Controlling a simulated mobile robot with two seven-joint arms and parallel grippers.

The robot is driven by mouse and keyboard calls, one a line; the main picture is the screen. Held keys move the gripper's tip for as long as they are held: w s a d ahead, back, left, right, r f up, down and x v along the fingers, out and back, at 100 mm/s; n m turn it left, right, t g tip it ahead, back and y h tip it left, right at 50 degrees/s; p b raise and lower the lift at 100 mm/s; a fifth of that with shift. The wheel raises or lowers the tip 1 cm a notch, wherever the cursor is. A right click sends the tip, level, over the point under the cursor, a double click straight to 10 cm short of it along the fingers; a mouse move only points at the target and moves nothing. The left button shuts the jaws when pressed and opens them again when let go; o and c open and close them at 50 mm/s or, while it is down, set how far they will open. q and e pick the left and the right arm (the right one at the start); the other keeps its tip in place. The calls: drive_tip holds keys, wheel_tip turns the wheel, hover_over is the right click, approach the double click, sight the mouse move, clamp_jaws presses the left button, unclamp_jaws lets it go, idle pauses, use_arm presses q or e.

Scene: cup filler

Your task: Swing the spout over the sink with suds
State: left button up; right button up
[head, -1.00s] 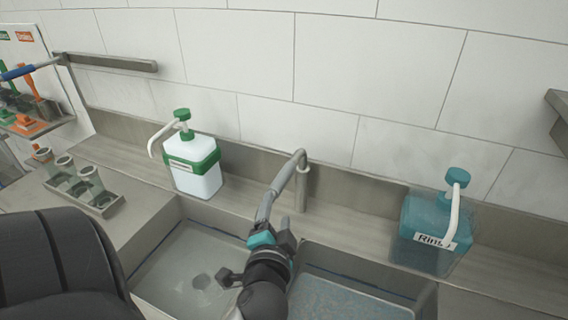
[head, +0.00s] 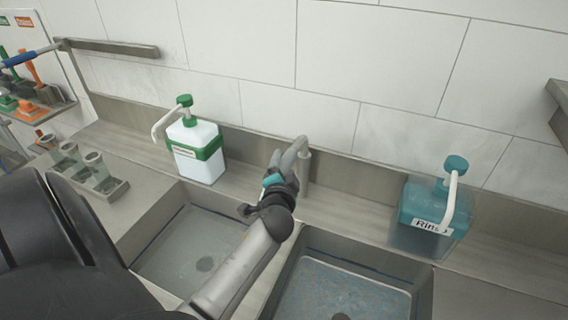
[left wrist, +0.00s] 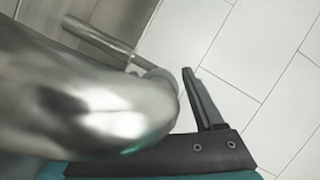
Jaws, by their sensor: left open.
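The grey metal spout (head: 293,152) rises from its post behind the two sinks. It points forward and left, with its free end hidden behind my left gripper. My left gripper (head: 272,175) is open beside the spout's upper part; contact cannot be told. In the left wrist view a large shiny metal tube (left wrist: 80,100) fills the left side, very close, and one dark finger (left wrist: 205,100) stands right of it. The right sink (head: 340,285) has a speckled, bluish, suds-like surface. The left sink (head: 190,245) holds clearer liquid over a drain. My right gripper is out of view.
A white bottle with a green pump (head: 197,150) stands on the ledge left of the spout. A teal rinse bottle (head: 430,215) stands on the right. Cups in a rack (head: 95,180) sit at the left. A tiled wall (head: 400,70) closes off the back.

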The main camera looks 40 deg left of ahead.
use_arm(q)
drive_tip(key=shift+w+a+f, duration=0.1)
drive_tip(key=shift+w+a, duration=0.25)
drive_tip(key=shift+w, duration=0.1)
clamp_jaws()
idle(0.4)
idle(0.9)
